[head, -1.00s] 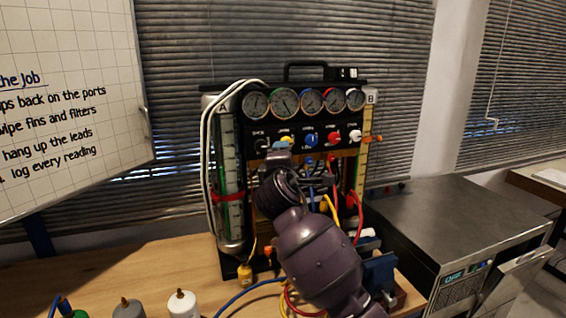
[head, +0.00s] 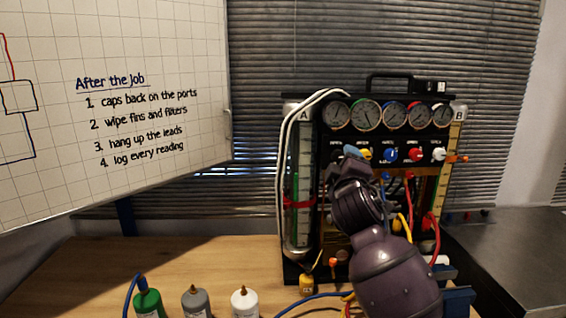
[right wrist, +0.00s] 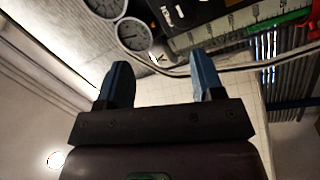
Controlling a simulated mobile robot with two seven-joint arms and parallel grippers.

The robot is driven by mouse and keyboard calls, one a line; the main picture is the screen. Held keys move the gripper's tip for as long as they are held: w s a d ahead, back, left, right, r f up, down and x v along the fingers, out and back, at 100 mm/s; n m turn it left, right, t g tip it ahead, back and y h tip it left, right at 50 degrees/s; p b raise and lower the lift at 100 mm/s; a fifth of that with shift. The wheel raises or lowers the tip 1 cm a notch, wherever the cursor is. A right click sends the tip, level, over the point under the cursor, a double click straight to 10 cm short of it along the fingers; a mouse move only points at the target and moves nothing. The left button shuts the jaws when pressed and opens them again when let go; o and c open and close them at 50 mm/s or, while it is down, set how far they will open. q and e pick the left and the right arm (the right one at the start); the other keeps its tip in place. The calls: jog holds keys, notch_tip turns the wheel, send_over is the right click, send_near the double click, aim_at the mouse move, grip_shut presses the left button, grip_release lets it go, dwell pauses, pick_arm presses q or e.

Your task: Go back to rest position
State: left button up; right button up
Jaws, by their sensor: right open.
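My right gripper (head: 352,153) is in front of the gauge rig's panel in the head view, near its row of knobs. In the right wrist view its two blue fingers (right wrist: 160,78) stand apart with nothing between them. My right arm hides the middle and lower part of the rig. The gauge rig (head: 392,93) stands upright on the wooden bench, with several round gauges, coloured knobs and a cylinder at each side. My left gripper is in neither view.
White hoses (head: 281,160) hang at the rig's left side. Green (head: 149,303), grey (head: 196,303) and white (head: 244,303) bottles stand at the bench's front. A whiteboard (head: 180,60) is at left, a metal-topped unit (head: 510,235) at right. The bench (head: 200,262) left of the rig is clear.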

jog(key=s+d+f+m+g+y, duration=0.15)
jog(key=s+d+f+m, duration=0.35)
jog(key=f, duration=0.7)
jog(key=s+f+m+g+y, duration=0.1)
jog(key=s+f+m+y, duration=0.2)
jog(key=s+f, duration=0.7)
jog(key=s+d+f+m+g+h, duration=0.1)
jog(key=s+d+f+g, duration=0.1)
jog(key=s+f, duration=0.9)
jog(key=s+d+f+m+g+h, duration=0.1)
jog(key=s+d+f, duration=0.4)
jog(key=s+f, duration=0.7)
jog(key=shift+d+m+g+h, duration=0.3)
jog(key=shift+m+g, duration=0.5)
jog(key=shift+g, duration=0.35)
jog(key=shift+a, duration=0.1)
